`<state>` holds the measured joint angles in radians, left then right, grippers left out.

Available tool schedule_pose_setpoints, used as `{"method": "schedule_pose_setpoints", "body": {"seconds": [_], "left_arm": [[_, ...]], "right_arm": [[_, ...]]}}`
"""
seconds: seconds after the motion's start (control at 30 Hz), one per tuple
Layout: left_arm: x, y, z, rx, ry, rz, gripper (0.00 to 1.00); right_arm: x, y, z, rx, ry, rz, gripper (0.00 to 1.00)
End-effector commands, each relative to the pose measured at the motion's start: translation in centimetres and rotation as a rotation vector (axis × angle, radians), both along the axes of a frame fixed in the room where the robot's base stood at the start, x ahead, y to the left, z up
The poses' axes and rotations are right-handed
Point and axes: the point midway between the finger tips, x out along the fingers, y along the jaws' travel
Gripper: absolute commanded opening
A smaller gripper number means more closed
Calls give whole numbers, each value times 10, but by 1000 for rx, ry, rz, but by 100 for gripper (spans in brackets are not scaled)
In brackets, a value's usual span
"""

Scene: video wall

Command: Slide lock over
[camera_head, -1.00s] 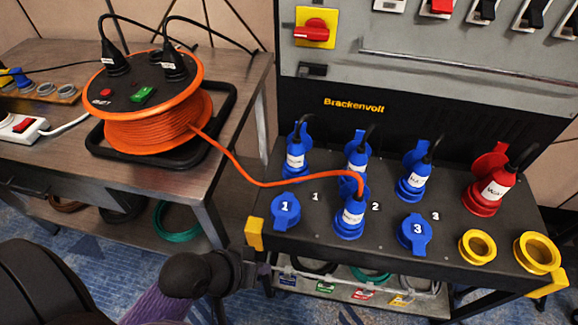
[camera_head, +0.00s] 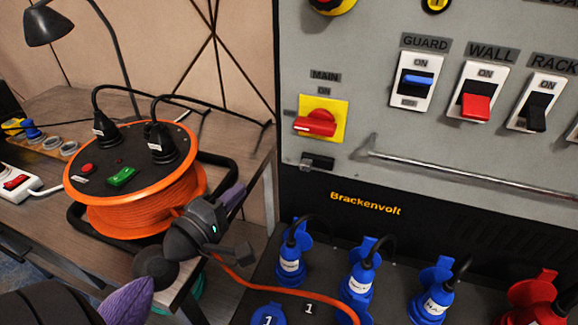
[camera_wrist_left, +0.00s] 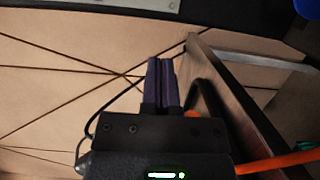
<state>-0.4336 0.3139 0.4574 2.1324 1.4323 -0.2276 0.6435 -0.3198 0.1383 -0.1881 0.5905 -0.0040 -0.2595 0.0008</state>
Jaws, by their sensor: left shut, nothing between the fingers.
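The slide lock (camera_head: 318,162) is a small dark bar with a paler left end, on the grey panel just below the red MAIN switch (camera_head: 317,123) on its yellow plate. The switch's red handle lies nearly level. My left gripper (camera_head: 233,195) is in front of the cable reel, left of and below the lock and apart from it. Its purple fingers are together and empty; they also show in the left wrist view (camera_wrist_left: 161,82), pointing at the tan wall.
The orange cable reel (camera_head: 140,205) stands on the table behind my left arm. Blue plugs (camera_head: 291,262) and an orange cable (camera_head: 262,287) are below the panel. A metal rail (camera_head: 460,175) runs right of the lock. Rocker switches (camera_head: 476,100) sit above it.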

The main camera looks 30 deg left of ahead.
Motion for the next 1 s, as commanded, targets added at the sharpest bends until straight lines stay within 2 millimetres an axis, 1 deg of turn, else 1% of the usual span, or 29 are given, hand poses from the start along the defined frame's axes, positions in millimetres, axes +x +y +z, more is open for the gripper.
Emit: {"method": "schedule_pose_setpoints", "body": {"seconds": [0.1,0.23,0.4,0.47,0.5,0.53,0.6,0.7,0.8,1.0], "left_arm": [[20,0,6,0,-6,0,0],[49,0,5,-1,-6,0,0],[86,1,1,0,-4,0,0],[99,0,2,0,-3,-2,0],[98,-10,3,-4,-1,-3,0],[99,-15,3,-3,-1,-3,0],[101,-25,3,-2,-2,-2,0],[104,-34,2,0,-1,-3,0],[105,-38,1,1,0,-2,0],[105,-39,1,3,1,-2,0]], "right_arm": [[2,1,10,2,-8,0,0],[4,0,15,2,-17,3,0],[5,-3,13,-2,-22,6,0],[6,-4,12,-3,-22,7,0],[8,-5,17,-5,-27,8,0],[9,-6,19,-5,-30,9,0],[12,-7,21,-7,-36,9,0],[14,-9,22,-9,-42,12,0],[15,-9,22,-9,-43,12,0],[15,-7,22,-7,-42,12,0]]}}
